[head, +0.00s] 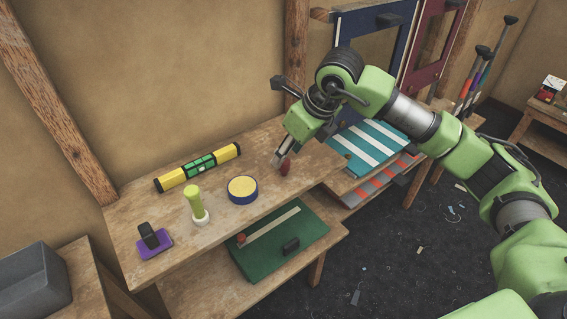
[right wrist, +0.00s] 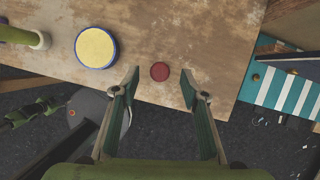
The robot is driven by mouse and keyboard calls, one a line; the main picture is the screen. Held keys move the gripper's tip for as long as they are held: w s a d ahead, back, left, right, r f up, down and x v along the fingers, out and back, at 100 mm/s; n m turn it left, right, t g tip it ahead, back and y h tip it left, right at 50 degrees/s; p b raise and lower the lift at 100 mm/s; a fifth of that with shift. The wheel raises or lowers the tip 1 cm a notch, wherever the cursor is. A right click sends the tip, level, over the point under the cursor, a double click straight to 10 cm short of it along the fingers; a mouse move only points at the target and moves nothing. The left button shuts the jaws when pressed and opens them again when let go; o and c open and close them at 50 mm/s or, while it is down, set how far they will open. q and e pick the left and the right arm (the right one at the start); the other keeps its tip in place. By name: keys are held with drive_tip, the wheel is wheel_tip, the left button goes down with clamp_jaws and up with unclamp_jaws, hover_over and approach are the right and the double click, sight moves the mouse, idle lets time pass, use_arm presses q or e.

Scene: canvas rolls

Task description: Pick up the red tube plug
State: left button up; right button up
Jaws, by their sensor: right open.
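The red tube plug (head: 285,166) stands on the wooden table near its front right part. It also shows as a dark red disc in the right wrist view (right wrist: 160,71). My right gripper (head: 281,158) is at the plug, its fingers pointing down toward it and partly overlapping it in the head view. In the right wrist view the right gripper (right wrist: 160,80) is open, with one finger on each side of the plug and a gap on both sides. My left gripper does not show.
On the table (head: 140,206) are a blue-rimmed yellow disc (head: 242,189), a yellow-green handled tool (head: 194,202), a yellow level (head: 198,167) and a black-and-purple item (head: 153,240). A green board (head: 277,245) lies on the lower shelf. A teal striped board (head: 371,144) is at the right.

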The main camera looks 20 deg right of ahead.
sight(285, 167)
wheel_tip(285, 167, down, 2)
drive_tip(key=shift+w+a+f+p, duration=0.1)
drive_tip(key=shift+w+p, duration=0.05)
drive_tip(key=shift+p, duration=0.65)
drive_tip(key=shift+x, duration=1.1)
drive_tip(key=shift+w+a+f, duration=0.1)
drive_tip(key=shift+w+f, duration=0.05)
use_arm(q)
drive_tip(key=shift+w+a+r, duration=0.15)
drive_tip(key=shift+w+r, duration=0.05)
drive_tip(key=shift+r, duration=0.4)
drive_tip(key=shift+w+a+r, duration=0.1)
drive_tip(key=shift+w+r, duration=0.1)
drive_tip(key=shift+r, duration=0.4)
use_arm(e)
drive_tip(key=c, duration=0.9)
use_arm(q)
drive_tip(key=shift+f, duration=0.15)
